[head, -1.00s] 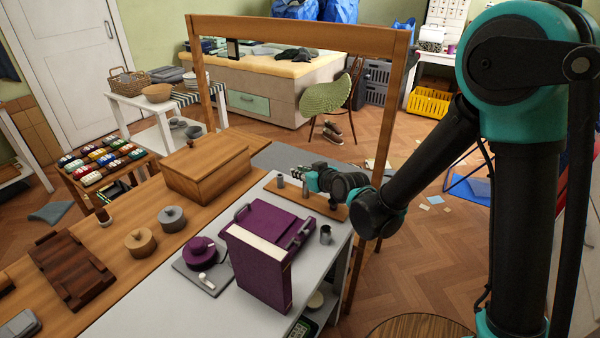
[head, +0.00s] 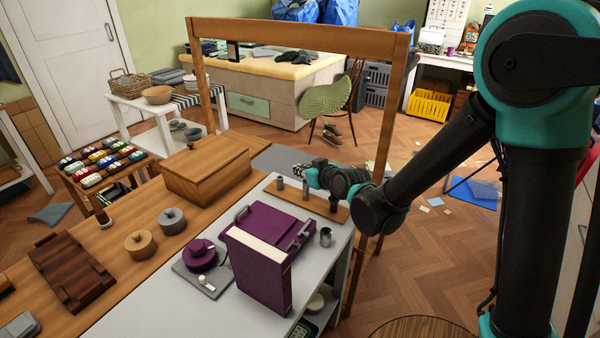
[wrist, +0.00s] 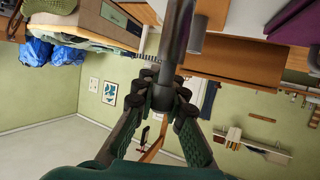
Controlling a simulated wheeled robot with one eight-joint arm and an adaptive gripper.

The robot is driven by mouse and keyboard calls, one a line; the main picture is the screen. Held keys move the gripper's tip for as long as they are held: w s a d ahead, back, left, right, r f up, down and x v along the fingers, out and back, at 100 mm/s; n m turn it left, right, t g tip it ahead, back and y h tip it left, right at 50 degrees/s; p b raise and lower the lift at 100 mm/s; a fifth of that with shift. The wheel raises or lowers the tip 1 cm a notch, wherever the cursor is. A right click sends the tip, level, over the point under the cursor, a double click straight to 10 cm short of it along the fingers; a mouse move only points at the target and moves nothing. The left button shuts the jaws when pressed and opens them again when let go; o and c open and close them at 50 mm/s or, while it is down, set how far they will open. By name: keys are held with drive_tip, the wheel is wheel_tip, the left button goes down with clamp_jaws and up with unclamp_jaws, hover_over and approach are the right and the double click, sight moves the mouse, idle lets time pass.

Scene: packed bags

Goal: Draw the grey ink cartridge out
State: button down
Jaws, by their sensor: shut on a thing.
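My gripper (head: 303,174) is over the wooden block (head: 322,209) at the far right corner of the white table. In the wrist view my gripper (wrist: 162,92) is shut on a dark grey cylinder, the grey ink cartridge (wrist: 175,45), which runs between the fingertips and up out of the picture. In the head view the cartridge (head: 305,190) shows below the fingers, at the block. I cannot tell whether its lower end is still inside the block. Two other grey cylinders stand on the block, one at the left (head: 280,183) and one at the right (head: 333,204).
A purple binder (head: 258,268) stands upright near my arm, with a purple case (head: 270,222) behind it. A small grey cup (head: 325,237) stands near the block. A wooden box (head: 205,170) is to the left. A wooden frame (head: 390,110) rises behind the block.

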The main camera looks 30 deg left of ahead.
drive_tip(key=shift+r, duration=2.3)
